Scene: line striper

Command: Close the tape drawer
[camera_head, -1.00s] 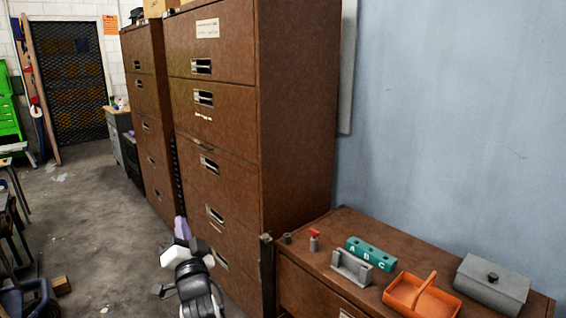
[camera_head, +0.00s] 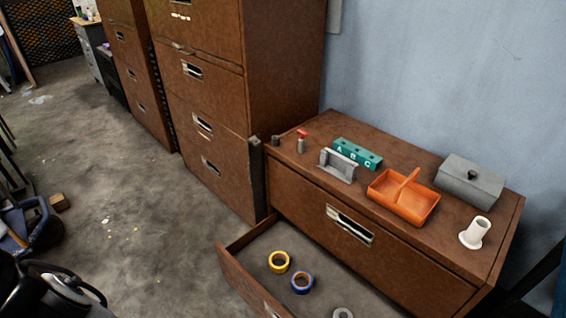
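The tape drawer (camera_head: 239,273) is the lower drawer of the low brown cabinet (camera_head: 290,212). It stands pulled out, its front toward the lower left and partly cut off by the bottom edge. Inside lie a yellow tape roll (camera_head: 279,262), a blue tape roll (camera_head: 302,283) and a pale grey ring (camera_head: 342,313), cut off by the edge. The upper drawer (camera_head: 350,226) with its metal handle is shut. Black and grey parts, probably of my arm, show at the lower left, apart from the drawer. My gripper's fingers are not visible.
On the cabinet top are an orange divided tray (camera_head: 427,211), a grey lidded box (camera_head: 468,184), a teal A-B-C block (camera_head: 357,154), a grey holder (camera_head: 338,166) and a white spool-like piece (camera_head: 475,232). Tall brown cabinets (camera_head: 285,75) stand behind. Concrete floor (camera_head: 130,205) is open at left.

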